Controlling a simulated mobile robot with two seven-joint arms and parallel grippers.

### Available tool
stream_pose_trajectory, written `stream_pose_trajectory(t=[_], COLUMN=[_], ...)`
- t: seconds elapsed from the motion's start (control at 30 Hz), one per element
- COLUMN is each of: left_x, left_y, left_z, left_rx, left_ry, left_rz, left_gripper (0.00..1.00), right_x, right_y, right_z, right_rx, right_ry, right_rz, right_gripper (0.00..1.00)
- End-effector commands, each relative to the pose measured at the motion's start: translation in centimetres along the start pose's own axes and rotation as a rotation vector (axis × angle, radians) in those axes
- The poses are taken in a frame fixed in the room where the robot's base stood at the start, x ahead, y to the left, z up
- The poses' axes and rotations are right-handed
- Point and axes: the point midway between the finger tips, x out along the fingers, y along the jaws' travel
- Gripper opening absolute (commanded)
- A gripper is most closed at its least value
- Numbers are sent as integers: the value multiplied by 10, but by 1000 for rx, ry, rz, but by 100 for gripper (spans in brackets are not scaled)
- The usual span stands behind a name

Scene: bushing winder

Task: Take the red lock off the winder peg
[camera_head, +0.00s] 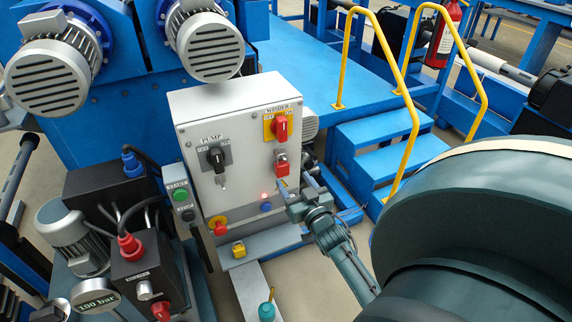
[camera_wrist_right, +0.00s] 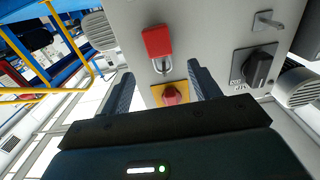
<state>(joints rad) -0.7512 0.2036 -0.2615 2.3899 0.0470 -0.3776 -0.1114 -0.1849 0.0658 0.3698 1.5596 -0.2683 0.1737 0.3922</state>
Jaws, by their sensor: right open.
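The red lock (camera_head: 282,168) hangs by its metal shackle below the red winder switch (camera_head: 281,125) on the grey control box (camera_head: 213,100). The lock also shows in the right wrist view (camera_wrist_right: 158,41), its shackle at a small metal peg (camera_wrist_right: 162,66). The red switch handle (camera_wrist_right: 173,96) shows between the fingers there. My right gripper (camera_head: 291,187) is open and empty, just below the lock in the head view. Its fingers (camera_wrist_right: 160,75) point at the box front, apart from the lock body. My left gripper is not in view.
Blue steps (camera_head: 385,160) with yellow rails (camera_head: 411,100) stand to the right. Motors (camera_head: 48,75) stand at the left.

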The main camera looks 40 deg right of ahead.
Motion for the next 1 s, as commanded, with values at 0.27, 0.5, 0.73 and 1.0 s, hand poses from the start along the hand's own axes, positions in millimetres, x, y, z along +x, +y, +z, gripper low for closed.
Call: stream_pose_trajectory(t=[0.27,0.5,0.73,1.0], left_x=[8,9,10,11], left_y=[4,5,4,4], left_z=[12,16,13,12], left_rx=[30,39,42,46], left_ry=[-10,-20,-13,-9], left_rz=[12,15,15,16], left_gripper=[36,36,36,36], right_x=[48,62,63,63], right_y=[0,0,0,0], right_z=[1,1,0,0], right_rx=[-1,-1,-1,-1], right_ry=[2,-2,-1,-1], right_rz=[-1,0,0,-1], right_gripper=[62,62,62,43])
